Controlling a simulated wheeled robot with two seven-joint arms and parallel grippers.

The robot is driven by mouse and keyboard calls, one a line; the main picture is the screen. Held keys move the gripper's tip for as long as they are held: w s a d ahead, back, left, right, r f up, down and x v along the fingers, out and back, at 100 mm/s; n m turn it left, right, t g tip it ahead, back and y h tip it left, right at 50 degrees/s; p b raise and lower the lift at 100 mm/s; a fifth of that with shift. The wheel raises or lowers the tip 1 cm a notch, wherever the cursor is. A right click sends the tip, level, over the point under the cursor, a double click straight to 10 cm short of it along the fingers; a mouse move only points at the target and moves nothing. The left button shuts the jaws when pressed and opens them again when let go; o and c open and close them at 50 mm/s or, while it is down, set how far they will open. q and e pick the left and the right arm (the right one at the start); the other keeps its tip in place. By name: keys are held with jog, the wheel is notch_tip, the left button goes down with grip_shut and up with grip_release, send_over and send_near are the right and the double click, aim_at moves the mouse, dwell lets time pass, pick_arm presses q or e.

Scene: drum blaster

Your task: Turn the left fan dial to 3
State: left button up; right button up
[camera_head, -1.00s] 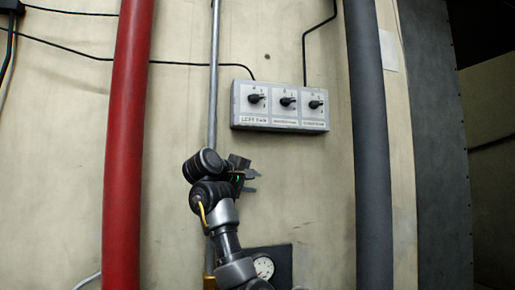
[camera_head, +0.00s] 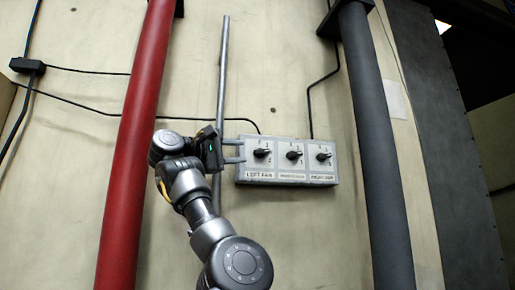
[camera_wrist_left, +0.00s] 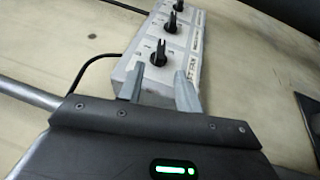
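A grey control box (camera_head: 287,181) with three black dials is on the wall. The left fan dial (camera_head: 262,153) is the leftmost, above the label "LEFT FAN"; its handle lies roughly sideways. The number it points to is too small to read. My left gripper (camera_head: 241,150) is just left of this dial, with its fingers apart and pointing right at the box. In the left wrist view, the dial (camera_wrist_left: 159,53) stands just beyond the gap between the open fingertips (camera_wrist_left: 159,70). No clear contact shows. My right gripper is not in view.
The middle dial (camera_head: 293,155) and right dial (camera_head: 323,156) sit close by on the same box. A thin grey pipe (camera_head: 223,75) runs behind my left gripper. A red pipe (camera_head: 140,130) stands left and a dark grey pipe (camera_head: 372,140) right. Black cables run above the box.

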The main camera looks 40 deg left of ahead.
aim_at(256, 151)
pick_arm(q)
jog(key=p+x, duration=0.2)
jog(key=x, duration=0.4)
jog(key=shift+w+d+r+p, duration=0.1)
jog(key=shift+w+p, duration=0.05)
jog(key=shift+p, duration=0.25)
jog(key=shift+w+d, duration=0.1)
jog(key=shift+w, duration=0.5)
jog(key=shift+c, duration=0.4)
grip_shut()
